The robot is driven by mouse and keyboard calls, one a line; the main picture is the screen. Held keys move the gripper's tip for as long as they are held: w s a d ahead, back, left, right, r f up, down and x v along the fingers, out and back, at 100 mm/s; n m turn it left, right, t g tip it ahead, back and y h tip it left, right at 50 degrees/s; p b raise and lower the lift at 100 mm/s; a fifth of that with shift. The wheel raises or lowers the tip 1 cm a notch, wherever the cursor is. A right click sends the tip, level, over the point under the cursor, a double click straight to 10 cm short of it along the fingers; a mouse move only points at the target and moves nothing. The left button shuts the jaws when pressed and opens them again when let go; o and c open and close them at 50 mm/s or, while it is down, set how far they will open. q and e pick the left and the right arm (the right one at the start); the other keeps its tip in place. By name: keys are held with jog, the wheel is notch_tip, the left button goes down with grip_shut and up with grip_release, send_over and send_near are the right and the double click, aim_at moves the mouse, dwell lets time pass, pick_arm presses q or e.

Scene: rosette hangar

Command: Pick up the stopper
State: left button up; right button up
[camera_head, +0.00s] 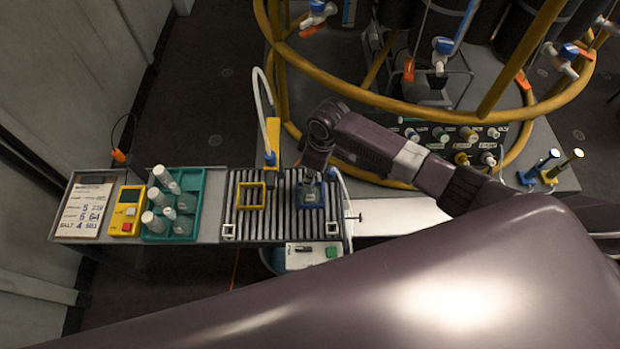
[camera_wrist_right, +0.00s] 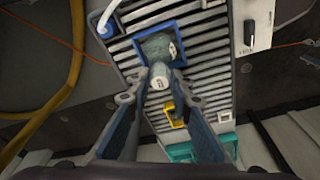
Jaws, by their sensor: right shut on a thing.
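My right gripper (camera_head: 311,178) points down over the blue square frame (camera_head: 302,200) on the slatted rack. In the right wrist view its fingers (camera_wrist_right: 154,82) are closed together on a small white stopper (camera_wrist_right: 160,84). A grey-green bottle (camera_wrist_right: 156,45) stands inside the blue frame (camera_wrist_right: 140,62), directly beyond the fingertips. The stopper appears to be at the bottle's top; I cannot tell whether the two touch. In the head view the gripper hides most of the bottle (camera_head: 310,196). My left gripper is not in view.
A yellow frame (camera_head: 240,196) sits left on the slatted rack (camera_head: 273,225). Further left are a teal tray (camera_head: 198,214) of several white-capped bottles, a yellow box (camera_head: 121,222) and a written board (camera_head: 72,222). Yellow rails (camera_head: 350,89) curve behind my right arm.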

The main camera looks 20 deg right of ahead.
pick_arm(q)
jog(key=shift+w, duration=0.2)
pick_arm(e)
jog(key=shift+w+r, duration=0.1)
jog(key=shift+r, duration=0.45)
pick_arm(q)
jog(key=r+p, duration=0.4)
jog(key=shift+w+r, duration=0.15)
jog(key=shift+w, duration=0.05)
pick_arm(e)
notch_tip(320, 180, up, 24)
jog(key=shift+f, duration=0.25)
jog(key=shift+f, duration=0.15)
